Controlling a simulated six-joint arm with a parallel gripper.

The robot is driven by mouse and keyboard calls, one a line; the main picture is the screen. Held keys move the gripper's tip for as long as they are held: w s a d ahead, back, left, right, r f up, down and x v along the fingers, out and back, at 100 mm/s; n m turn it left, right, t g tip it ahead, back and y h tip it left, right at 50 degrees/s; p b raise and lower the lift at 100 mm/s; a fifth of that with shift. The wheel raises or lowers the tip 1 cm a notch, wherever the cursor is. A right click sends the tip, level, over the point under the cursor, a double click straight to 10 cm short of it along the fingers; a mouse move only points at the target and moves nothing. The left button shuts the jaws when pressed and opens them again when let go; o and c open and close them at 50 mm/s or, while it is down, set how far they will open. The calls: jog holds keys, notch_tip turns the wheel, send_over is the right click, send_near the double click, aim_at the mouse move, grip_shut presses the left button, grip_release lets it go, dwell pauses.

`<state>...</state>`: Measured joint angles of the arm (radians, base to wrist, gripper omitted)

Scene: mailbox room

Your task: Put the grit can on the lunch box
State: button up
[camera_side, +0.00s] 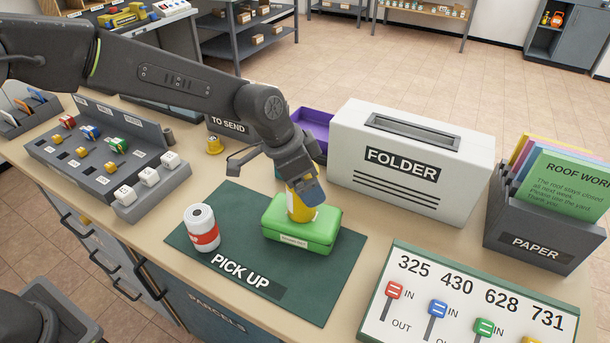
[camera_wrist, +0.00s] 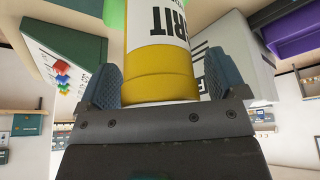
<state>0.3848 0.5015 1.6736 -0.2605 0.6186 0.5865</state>
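The grit can (camera_side: 300,208) is yellow with a white label, and it also shows in the wrist view (camera_wrist: 160,65) with the letters GRIT partly visible. It stands over the lid of the green lunch box (camera_side: 283,233); its base looks to be at or very near the lid. A green bit of the box shows in the wrist view (camera_wrist: 115,16). My gripper (camera_side: 306,190) is above the box with its fingers on both sides of the can (camera_wrist: 162,85), shut on it. The gripper hides the can's upper part in the side view.
A white and red can (camera_side: 201,228) stands left of the box on the green PICK UP mat (camera_side: 215,265). A white FOLDER box (camera_side: 410,160), a purple tray (camera_side: 312,125) and a PAPER holder (camera_side: 535,243) stand behind and right. A lever panel (camera_side: 470,300) is at front right.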

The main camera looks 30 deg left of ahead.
jog(key=shift+r, duration=0.1)
jog(key=v, duration=1.3)
jog(key=s+a+r+n+t+y, duration=0.1)
jog(key=s+a+r+n, duration=0.25)
jog(key=s+a, duration=0.6)
jog(key=s+a+f+n+y, duration=0.1)
jog(key=s+a+f+n, duration=0.1)
jog(key=s+a, duration=0.2)
jog(key=s+a+f+n+t+y, duration=0.1)
jog(key=s+a+f+n, duration=0.1)
jog(key=s, duration=0.6)
jog(key=a+n, duration=0.1)
jog(key=a, duration=0.1)
jog(key=shift+s+a+f, duration=0.25)
jog(key=shift+s+a, duration=0.1)
